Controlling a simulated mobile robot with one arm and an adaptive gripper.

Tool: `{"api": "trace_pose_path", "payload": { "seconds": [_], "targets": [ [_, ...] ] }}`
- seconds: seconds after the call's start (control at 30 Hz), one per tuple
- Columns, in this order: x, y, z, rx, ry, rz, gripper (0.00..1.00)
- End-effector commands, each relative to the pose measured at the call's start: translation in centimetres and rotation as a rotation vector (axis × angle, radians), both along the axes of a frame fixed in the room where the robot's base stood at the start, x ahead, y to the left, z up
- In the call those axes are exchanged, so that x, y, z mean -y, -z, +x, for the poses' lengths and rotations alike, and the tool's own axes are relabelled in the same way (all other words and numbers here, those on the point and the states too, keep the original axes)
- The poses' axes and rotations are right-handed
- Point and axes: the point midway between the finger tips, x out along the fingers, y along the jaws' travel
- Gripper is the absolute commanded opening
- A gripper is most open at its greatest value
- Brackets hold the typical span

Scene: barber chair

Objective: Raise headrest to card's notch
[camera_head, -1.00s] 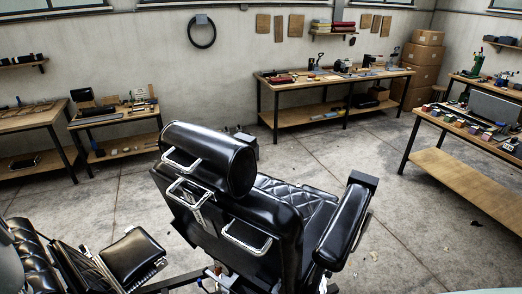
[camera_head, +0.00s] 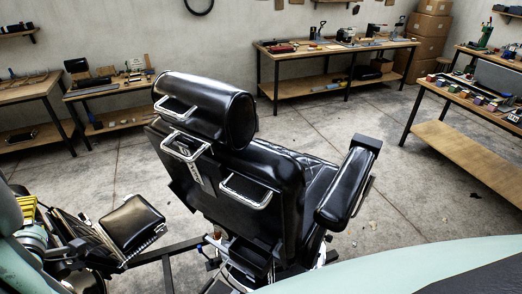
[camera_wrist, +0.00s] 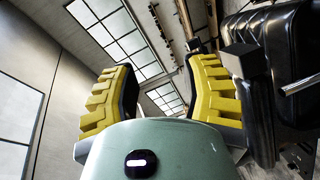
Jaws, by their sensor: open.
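The black headrest (camera_head: 212,108), a padded roll with a chrome handle (camera_head: 176,110) on its rear, sits just above the chair's backrest (camera_head: 270,165). A second chrome handle (camera_head: 184,148) is below it, with a pale strip (camera_head: 203,178) with dark marks hanging there; I cannot tell whether this is the card, and no notch can be made out. My gripper (camera_wrist: 160,92) is open and empty, its yellow fingers apart in the wrist view. Yellow finger parts also show at the head view's left edge, well left of the headrest. Black chair padding (camera_wrist: 295,45) is right of the fingers.
A third chrome handle (camera_head: 246,190) is on the backrest. The armrest (camera_head: 347,188) juts out at right, and a footrest pad (camera_head: 131,218) stands at lower left. Benches with tools (camera_head: 335,48) line the walls. Open concrete floor (camera_head: 400,190) surrounds the chair.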

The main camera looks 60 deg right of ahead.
Motion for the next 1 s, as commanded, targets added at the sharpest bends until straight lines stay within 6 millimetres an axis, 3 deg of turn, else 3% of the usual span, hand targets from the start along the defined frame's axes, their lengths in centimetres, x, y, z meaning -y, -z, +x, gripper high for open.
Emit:
{"api": "trace_pose_path", "payload": {
  "seconds": [0.2, 0.33, 0.5, 0.77, 1.0],
  "targets": [
    [8.5, -0.5, -5.6, -0.106, 0.470, -0.177, 0.46],
    [11.7, -1.6, -10.0, -0.137, 0.720, -0.231, 0.46],
    [13.4, -2.8, -14.0, -0.152, 0.922, -0.250, 0.46],
    [14.7, -3.4, -15.0, -0.157, 0.978, -0.256, 0.46],
    [17.4, -3.5, -14.6, -0.157, 0.981, -0.255, 0.46]
  ]
}}
